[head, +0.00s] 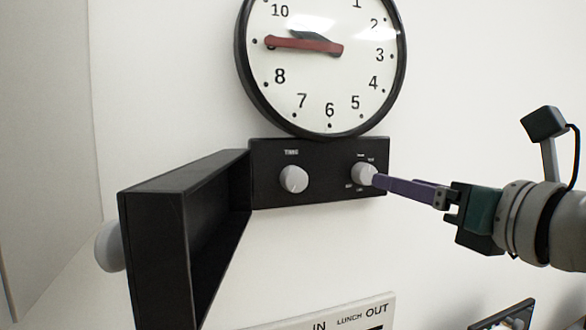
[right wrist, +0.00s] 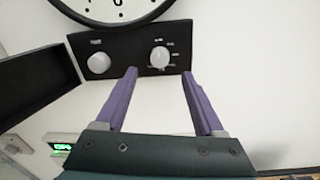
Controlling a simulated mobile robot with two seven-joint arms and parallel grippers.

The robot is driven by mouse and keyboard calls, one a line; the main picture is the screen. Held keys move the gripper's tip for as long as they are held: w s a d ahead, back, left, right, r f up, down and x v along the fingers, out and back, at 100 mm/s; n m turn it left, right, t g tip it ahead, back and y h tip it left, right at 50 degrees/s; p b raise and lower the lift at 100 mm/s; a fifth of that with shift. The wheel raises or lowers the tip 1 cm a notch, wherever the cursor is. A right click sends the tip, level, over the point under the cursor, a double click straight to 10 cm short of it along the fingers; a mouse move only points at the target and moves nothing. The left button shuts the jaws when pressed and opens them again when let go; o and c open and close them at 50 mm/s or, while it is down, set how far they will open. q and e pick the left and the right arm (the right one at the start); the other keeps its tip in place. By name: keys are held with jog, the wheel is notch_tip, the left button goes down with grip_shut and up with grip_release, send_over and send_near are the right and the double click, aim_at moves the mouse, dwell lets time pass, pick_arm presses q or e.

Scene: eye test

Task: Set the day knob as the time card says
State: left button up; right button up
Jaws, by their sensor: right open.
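A black panel (head: 330,186) under the wall clock carries two light grey knobs. The left knob (head: 293,179) has a label above it that looks like "TIME" or similar. The right knob (head: 364,174) has several small labels around it, too small to read. My right gripper (head: 377,181) has purple fingers pointing at the right knob. In the right wrist view the right gripper (right wrist: 160,73) is open, and the right knob (right wrist: 160,57) shows just beyond and between the fingertips. I cannot tell whether they touch it. No time card is clearly visible. My left gripper is out of view.
A round clock (head: 328,119) hangs above the panel. A black open cover (head: 165,250) with a white outer knob (head: 108,246) juts out at the left. A sign (head: 345,318) reading "IN LUNCH OUT" is below. A dark device (head: 507,318) shows at the bottom right.

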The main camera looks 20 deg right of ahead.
aim_at(369, 175)
jog(key=w, duration=0.1)
jog(key=w+p, duration=0.1)
jog(key=w, duration=0.3)
jog(key=shift+w+a+r+p, duration=0.15)
jog(key=shift+w+a+p, duration=0.1)
jog(key=shift+p, duration=0.15)
jog(key=shift+w, duration=0.65)
grip_shut()
